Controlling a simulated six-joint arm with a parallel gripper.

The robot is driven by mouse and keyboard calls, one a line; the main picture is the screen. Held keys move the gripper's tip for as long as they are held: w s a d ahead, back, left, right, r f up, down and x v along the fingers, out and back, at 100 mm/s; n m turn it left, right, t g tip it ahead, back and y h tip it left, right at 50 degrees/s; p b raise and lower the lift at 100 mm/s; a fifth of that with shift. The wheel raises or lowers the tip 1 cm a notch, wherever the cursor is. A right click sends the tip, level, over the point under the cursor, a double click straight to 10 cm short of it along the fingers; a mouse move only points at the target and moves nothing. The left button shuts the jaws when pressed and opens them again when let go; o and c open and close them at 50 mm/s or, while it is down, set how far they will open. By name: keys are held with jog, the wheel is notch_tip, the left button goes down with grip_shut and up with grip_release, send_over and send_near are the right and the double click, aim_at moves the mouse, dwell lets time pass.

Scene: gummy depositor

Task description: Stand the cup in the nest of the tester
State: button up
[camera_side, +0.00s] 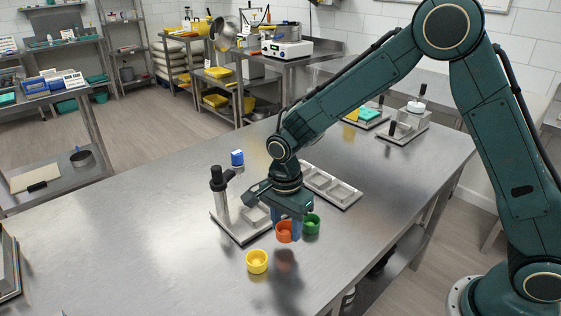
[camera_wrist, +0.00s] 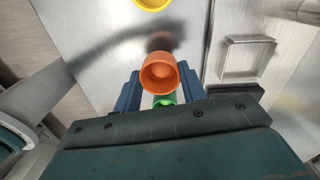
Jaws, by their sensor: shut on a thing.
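My gripper (camera_side: 287,212) is shut on the orange cup (camera_side: 285,232), which hangs mouth up above the table, with its dark reflection on the steel below. In the wrist view the orange cup (camera_wrist: 160,73) sits between the two blue fingers of my gripper (camera_wrist: 160,86). The tester (camera_side: 222,203), a grey base with a post and a dark head, stands just left of my gripper. Its square nest (camera_side: 257,214) is partly behind my gripper in the side view. In the wrist view the raised frame of the nest (camera_wrist: 226,60) lies right of the cup and looks empty.
A yellow cup (camera_side: 257,261) stands on the table at the front left; a green cup (camera_side: 312,224) stands close right of the held cup. A grey tray with compartments (camera_side: 346,198) lies behind. A blue item (camera_side: 237,158) is behind the tester.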

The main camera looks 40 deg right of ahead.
notch_tip(320, 180, up, 17)
dwell(0.4)
jog(key=shift+f, duration=0.1)
jog(key=shift+o, duration=1.4)
grip_shut()
jog(key=w+f, duration=1)
jog(key=w, duration=0.1)
jog(key=shift+w+d, duration=0.25)
jog(key=shift+d, duration=0.05)
